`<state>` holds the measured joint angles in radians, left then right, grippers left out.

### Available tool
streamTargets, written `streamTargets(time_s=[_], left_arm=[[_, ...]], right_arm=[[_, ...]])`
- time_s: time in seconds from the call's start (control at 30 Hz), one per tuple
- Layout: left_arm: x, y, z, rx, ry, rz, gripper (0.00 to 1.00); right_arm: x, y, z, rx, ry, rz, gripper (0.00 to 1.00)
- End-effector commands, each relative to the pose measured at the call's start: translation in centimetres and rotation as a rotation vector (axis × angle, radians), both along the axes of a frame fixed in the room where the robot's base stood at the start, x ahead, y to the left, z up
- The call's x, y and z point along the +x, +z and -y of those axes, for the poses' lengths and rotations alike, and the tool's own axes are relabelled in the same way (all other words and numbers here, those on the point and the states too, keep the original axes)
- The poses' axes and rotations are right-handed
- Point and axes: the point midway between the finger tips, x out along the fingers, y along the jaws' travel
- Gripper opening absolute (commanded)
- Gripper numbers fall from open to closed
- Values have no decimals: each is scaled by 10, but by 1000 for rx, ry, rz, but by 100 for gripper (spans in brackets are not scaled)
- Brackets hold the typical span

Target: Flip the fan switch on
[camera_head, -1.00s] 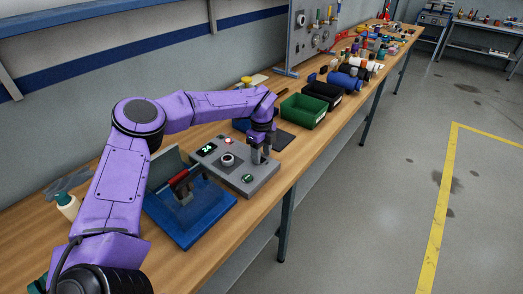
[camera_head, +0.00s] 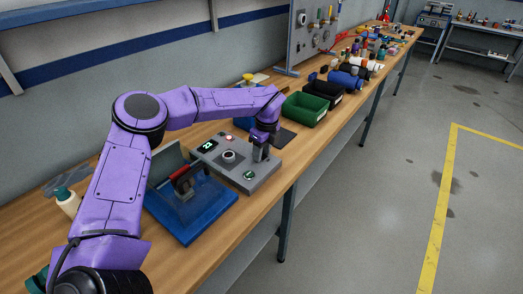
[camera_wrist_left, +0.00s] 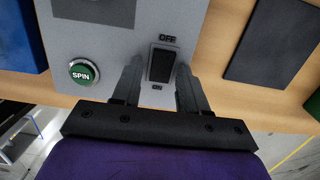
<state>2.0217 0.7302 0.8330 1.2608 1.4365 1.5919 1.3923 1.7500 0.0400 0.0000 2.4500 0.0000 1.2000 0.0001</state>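The black rocker switch (camera_wrist_left: 161,64) sits on a grey control panel (camera_wrist_left: 95,35), with OFF printed above it and ON below it in the left wrist view. I cannot tell which side of the rocker is pressed. My left gripper (camera_wrist_left: 159,72) is open, with one finger on each side of the switch and space between the fingers. In the head view my left gripper (camera_head: 259,152) is down at the right part of the panel (camera_head: 235,171), hiding the switch there. My right gripper is out of view.
On the panel are a round knob (camera_head: 229,155) and a lit display (camera_head: 208,146). A blue fixture (camera_head: 190,218) with a red handle stands nearer me. Green (camera_head: 304,110) and black (camera_head: 322,93) bins stand beyond. A dark mat (camera_wrist_left: 275,40) lies beside the panel.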

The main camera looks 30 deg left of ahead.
Motion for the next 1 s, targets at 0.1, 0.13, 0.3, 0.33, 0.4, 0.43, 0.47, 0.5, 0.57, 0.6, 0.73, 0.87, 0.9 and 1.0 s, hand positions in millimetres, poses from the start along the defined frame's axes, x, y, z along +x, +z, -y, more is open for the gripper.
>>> streamTargets(time_s=[0.1,0.13,0.3,0.33,0.4,0.43,0.47,0.5,0.57,0.6,0.73,0.87,0.9,1.0], left_arm=[[0,1,0,0,0,2,51],[0,1,0,0,0,3,51],[1,3,-1,0,0,5,51],[1,4,0,0,0,6,51],[2,13,1,0,0,7,51],[2,18,1,0,0,9,51],[2,24,2,0,1,9,51],[2,34,4,0,0,9,51],[2,48,6,1,0,9,51],[1,59,7,1,1,9,51],[1,86,11,1,0,7,51],[1,101,13,1,1,3,51],[1,104,13,1,-1,4,51],[0,106,13,0,0,3,51]], right_arm=[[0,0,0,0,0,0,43],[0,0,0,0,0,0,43],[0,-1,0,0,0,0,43],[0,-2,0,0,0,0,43],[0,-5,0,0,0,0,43],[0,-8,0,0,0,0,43],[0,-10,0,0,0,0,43],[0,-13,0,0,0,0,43],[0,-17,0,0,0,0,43],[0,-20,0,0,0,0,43],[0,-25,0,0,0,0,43],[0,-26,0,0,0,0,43],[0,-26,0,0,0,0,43],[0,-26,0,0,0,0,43]])
